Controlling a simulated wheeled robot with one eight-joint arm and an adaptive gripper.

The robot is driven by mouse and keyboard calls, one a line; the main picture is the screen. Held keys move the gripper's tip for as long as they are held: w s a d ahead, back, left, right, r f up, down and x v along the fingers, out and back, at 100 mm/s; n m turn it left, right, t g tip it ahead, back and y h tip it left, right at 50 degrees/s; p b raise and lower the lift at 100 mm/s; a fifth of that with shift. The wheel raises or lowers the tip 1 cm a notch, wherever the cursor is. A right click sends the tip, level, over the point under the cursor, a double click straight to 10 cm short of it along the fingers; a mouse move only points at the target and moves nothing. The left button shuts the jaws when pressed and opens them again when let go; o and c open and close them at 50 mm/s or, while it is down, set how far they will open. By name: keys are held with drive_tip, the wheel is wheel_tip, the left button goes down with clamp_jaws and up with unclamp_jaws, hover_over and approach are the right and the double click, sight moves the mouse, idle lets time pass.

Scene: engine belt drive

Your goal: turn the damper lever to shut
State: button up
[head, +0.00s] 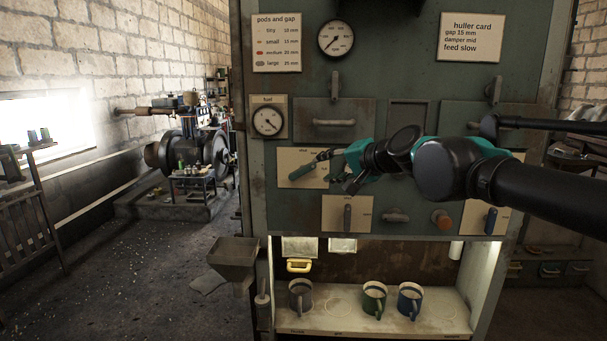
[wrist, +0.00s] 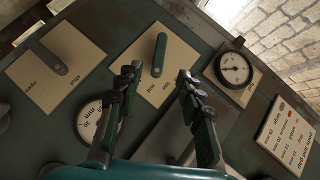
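A green lever (head: 302,171) slants on a cream plate on the green machine front. In the wrist view the green lever (wrist: 159,55) lies beyond and between my fingertips, apart from them. My gripper (head: 338,170) is open and empty, just right of that lever; its two fingers also show spread in the wrist view (wrist: 158,80). A grey lever (head: 347,216) stands upright on a lower plate; in the wrist view the grey lever (wrist: 48,57) has small labels that look like open and shut. I cannot tell for sure which lever is the damper's.
A fuel gauge (head: 268,121) sits up left of the green lever. A drawer handle (head: 334,122) is above my gripper. A blue lever (head: 491,219) and an orange knob (head: 441,219) are to the right. Mugs (head: 374,298) stand on the shelf below.

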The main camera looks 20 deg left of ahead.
sight(302, 173)
drive_tip(key=x, duration=1.2)
drive_tip(key=shift+a, duration=0.15)
clamp_jaws()
